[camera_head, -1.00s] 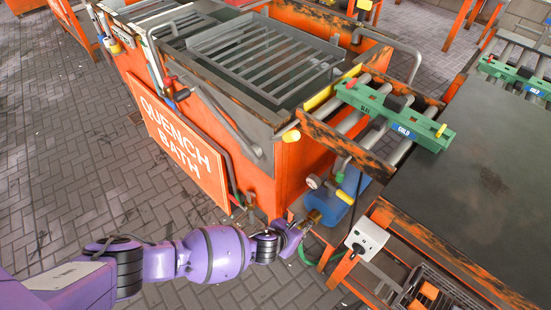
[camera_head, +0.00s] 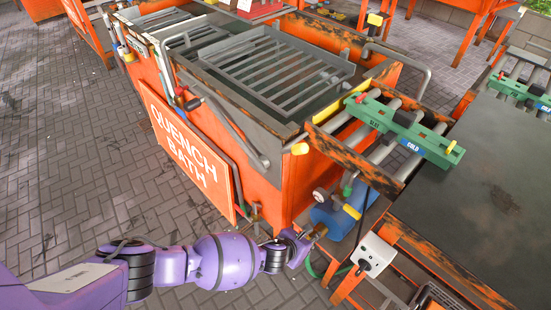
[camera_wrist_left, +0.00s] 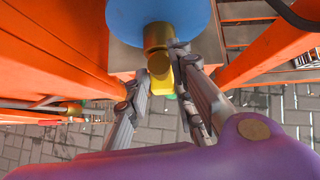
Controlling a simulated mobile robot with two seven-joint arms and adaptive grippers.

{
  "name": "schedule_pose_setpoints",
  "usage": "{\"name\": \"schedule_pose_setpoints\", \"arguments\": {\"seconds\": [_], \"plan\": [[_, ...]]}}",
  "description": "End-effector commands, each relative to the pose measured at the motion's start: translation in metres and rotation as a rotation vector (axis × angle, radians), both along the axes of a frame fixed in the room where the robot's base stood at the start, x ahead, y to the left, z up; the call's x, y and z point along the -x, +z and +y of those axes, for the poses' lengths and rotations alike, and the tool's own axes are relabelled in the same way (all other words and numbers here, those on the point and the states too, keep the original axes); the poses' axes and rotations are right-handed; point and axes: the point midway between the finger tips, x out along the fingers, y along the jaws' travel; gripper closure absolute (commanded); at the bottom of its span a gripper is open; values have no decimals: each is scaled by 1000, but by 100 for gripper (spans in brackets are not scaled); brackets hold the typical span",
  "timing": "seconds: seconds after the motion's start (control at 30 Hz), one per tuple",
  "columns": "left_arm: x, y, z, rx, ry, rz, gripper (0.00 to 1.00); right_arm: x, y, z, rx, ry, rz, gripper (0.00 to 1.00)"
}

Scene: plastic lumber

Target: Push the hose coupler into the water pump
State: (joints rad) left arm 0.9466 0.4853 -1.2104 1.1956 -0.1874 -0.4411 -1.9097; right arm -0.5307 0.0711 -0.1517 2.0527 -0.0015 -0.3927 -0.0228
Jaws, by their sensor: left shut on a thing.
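The water pump (camera_head: 332,219) is a blue rounded body low at the near right corner of the quench bath. In the left wrist view its blue round face (camera_wrist_left: 160,15) shows at the top. A brass-coloured hose coupler (camera_head: 319,231) sits between the pump and my left gripper (camera_head: 311,236). In the left wrist view the brass coupler (camera_wrist_left: 157,38) lies against or very close to the pump face, with a yellow part just below it. My left gripper (camera_wrist_left: 165,72) is shut on the coupler. How deep it sits cannot be told. My right gripper is not in view.
The orange quench bath (camera_head: 285,185) stands behind the pump. A white socket box (camera_head: 372,254) and a dark-topped orange table (camera_head: 480,210) stand to the right. A green hose (camera_head: 312,268) hangs below the pump. Brick floor (camera_head: 100,190) is clear at left.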

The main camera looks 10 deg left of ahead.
Motion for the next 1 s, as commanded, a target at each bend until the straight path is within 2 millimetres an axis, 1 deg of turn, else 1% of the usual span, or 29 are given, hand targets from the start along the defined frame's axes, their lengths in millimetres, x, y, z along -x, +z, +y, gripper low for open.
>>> {"name": "schedule_pose_setpoints", "arguments": {"seconds": [0.03,0.17,0.2,0.33,0.53,0.57,0.7,1.0], "plan": [[-9,6,-4,3,-4,-13,100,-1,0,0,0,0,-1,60],[-10,7,-5,3,-3,-12,100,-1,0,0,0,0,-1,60],[-10,7,-5,4,-3,-13,72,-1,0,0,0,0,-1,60],[-10,7,-5,3,-3,-12,56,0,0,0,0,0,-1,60],[-9,6,-4,3,-3,-12,56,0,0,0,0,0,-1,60],[-9,6,-4,2,-2,-12,54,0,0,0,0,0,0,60],[-9,6,-4,2,-2,-12,37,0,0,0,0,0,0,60],[-9,6,-4,2,-2,-12,37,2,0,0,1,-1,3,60]]}}
